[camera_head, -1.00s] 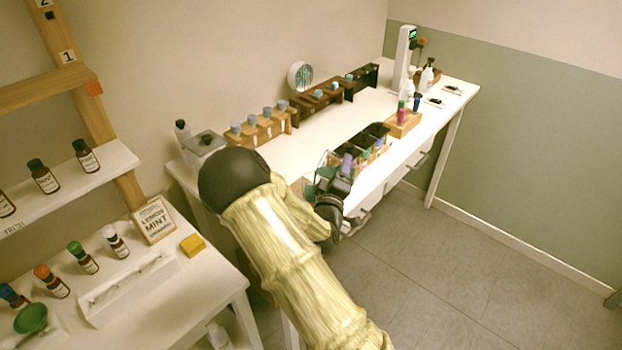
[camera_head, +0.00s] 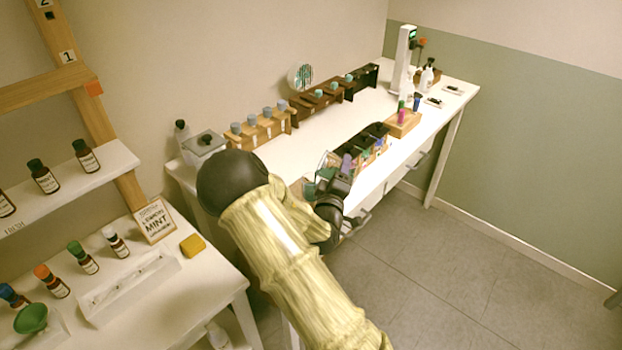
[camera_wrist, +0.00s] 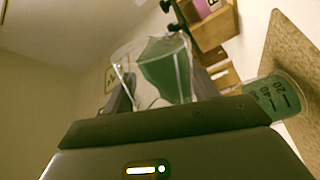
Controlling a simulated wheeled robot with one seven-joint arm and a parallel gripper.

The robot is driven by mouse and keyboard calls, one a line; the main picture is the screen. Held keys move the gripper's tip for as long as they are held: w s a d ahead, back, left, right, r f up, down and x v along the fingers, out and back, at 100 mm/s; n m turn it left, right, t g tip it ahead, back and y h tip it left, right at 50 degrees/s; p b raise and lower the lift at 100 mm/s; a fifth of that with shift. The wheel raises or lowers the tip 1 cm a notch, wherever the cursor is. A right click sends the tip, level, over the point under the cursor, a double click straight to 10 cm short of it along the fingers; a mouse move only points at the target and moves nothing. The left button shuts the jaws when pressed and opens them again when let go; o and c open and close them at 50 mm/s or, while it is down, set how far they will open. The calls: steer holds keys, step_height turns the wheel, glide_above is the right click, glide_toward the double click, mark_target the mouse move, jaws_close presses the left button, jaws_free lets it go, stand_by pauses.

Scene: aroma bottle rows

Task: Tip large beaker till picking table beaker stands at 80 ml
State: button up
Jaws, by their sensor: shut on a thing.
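My gripper (camera_wrist: 160,100) is shut on the large beaker (camera_wrist: 125,62), a clear vessel with green liquid inside. In the wrist view the liquid lies to one side of the beaker, so the beaker is tilted. The table beaker (camera_wrist: 277,97) stands apart on the right in the wrist view. It is clear with dark scale marks and holds green liquid. I cannot read its level for certain, and no pouring stream shows. In the head view my gripper (camera_head: 335,188) is at the table's near edge, partly hidden by my arm.
A speckled board (camera_wrist: 298,60) lies by the table beaker. Wooden racks (camera_head: 262,130) line the back of the white table (camera_head: 330,128), whose middle is clear. A side table with bottles is at left.

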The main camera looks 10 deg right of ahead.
stand_by(0.7)
steer(key=shift+f+b, duration=0.2)
steer(key=shift+b, duration=0.15)
steer(key=m, duration=0.1)
steer(key=m+b, duration=0.1)
steer(key=shift+f+m+b, duration=0.2)
steer(key=shift+m+b, duration=0.1)
steer(key=shift+r, duration=0.1)
steer(key=shift+d+m+h, duration=0.1)
steer(key=shift+m+h, duration=0.2)
steer(key=shift+s+d+f+m+g+b, duration=0.1)
steer(key=shift+d+f+m+g+b, duration=0.05)
steer(key=shift+m+b, duration=0.3)
steer(key=shift+s+d+f+m+g+b, duration=0.1)
steer(key=shift+m+g+b, duration=0.05)
steer(key=shift+m+b, duration=0.3)
steer(key=m+b, duration=0.2)
steer(key=m, duration=0.1)
steer(key=shift+s+d, duration=0.1)
steer(key=shift+d, duration=0.25)
steer(key=shift+r+m+g, duration=0.1)
steer(key=shift+m+g, duration=0.2)
steer(key=shift+m, duration=0.2)
